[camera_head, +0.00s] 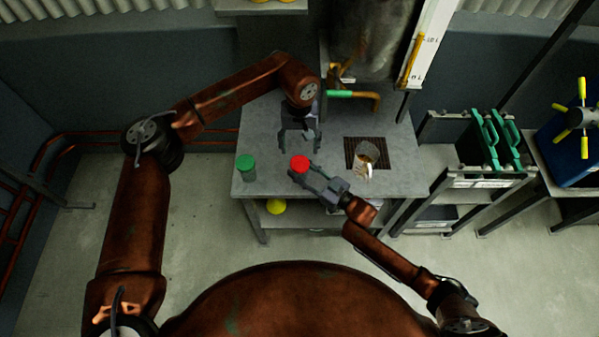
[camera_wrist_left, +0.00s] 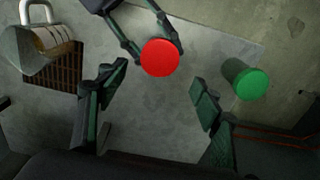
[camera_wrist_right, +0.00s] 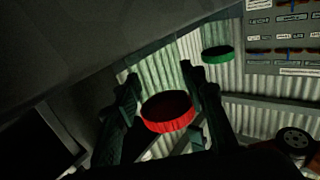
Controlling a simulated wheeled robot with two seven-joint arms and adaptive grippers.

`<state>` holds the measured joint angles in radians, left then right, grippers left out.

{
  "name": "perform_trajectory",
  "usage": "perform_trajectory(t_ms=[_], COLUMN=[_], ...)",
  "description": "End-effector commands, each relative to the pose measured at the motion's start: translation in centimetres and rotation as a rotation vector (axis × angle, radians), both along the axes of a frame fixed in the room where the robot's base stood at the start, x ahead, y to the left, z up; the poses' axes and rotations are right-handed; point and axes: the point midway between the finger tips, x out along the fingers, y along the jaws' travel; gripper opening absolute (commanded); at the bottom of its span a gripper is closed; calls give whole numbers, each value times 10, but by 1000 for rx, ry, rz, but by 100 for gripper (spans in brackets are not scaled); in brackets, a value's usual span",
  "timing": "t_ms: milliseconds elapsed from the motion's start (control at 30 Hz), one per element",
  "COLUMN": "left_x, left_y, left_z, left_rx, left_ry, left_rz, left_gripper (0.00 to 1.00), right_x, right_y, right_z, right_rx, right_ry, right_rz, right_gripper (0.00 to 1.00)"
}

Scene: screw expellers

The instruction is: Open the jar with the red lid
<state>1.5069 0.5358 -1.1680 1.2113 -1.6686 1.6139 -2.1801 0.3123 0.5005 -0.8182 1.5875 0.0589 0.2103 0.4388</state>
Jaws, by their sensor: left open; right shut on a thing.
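The jar with the red lid (camera_head: 299,163) is at the front of the metal table. Its red lid (camera_wrist_left: 160,57) faces the left wrist camera, and its body is mostly hidden. My right gripper (camera_head: 303,170) is shut on this jar, one finger on each side; the red lid also shows between the fingers in the right wrist view (camera_wrist_right: 168,124). My left gripper (camera_head: 300,136) is open and empty, just behind the jar, pointing down. In the left wrist view its fingers (camera_wrist_left: 160,92) are apart, with the red lid beyond them and not between the pads.
A jar with a green lid (camera_head: 245,163) stands at the table's (camera_head: 222,180) left front.

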Motion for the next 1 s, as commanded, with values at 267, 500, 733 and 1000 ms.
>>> perform_trajectory(t_ms=[267,500,733,1000], left_x=[0,0,-14,-36], left_y=[0,-2,-50,-149], left_z=[0,0,14,86], left_rx=[0,-8,-211,-690], left_ry=[0,1,32,108], left_rz=[0,-1,-19,25], left_gripper=[60,60,60,60], right_x=[0,0,0,0], right_y=[0,0,0,0], right_z=[1,1,1,1], right_rx=[1,1,1,1], right_ry=[-1,-1,-1,-1], right_rz=[0,0,0,0], right_gripper=[4,0,0,0])
